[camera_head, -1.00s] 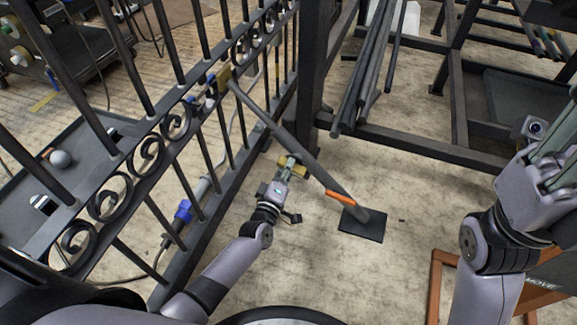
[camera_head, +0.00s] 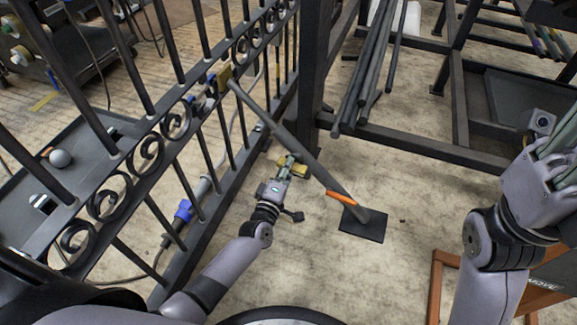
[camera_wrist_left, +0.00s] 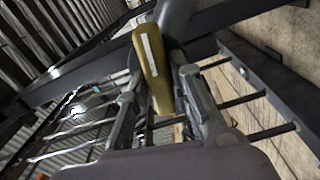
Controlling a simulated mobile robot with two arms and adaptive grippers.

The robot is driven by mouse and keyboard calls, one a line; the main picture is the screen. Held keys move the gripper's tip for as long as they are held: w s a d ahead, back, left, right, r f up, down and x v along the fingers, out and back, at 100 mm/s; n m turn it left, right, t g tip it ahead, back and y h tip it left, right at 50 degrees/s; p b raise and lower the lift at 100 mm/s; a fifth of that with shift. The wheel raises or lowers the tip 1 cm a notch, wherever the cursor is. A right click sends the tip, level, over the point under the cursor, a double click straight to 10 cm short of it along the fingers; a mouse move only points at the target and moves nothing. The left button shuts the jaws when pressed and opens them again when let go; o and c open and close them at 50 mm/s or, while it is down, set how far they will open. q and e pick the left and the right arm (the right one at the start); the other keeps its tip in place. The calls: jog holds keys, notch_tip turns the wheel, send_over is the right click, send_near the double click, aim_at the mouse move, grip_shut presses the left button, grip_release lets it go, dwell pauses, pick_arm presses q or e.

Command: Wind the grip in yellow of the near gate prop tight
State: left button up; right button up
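The near gate prop (camera_head: 300,147) is a grey pole slanting from a yellow clamp block (camera_head: 225,76) on the gate down to a dark floor plate (camera_head: 362,225). The yellow grip (camera_head: 303,170) sticks out crosswise by the pole's middle, partly hidden by my left gripper (camera_head: 291,162). In the left wrist view the yellow grip (camera_wrist_left: 153,75), with a pale stripe, stands between both fingers, which look closed on it. My right gripper (camera_head: 564,150) is at the right edge, its fingertips cut off.
The black scroll gate (camera_head: 180,120) runs along the left. A blue connector and cable (camera_head: 184,211) lie behind its bars. A dark rack with long bars (camera_head: 370,80) stands at the back right. An orange-brown frame (camera_head: 437,285) is at the lower right. Bare floor surrounds the plate.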

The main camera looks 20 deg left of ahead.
pick_arm(q)
jog(key=o, duration=0.3)
jog(key=shift+s, duration=0.1)
jog(key=s, duration=1.1)
jog(key=shift+s+a, duration=0.15)
jog(key=shift+s, duration=0.25)
jog(key=shift+o, duration=0.2)
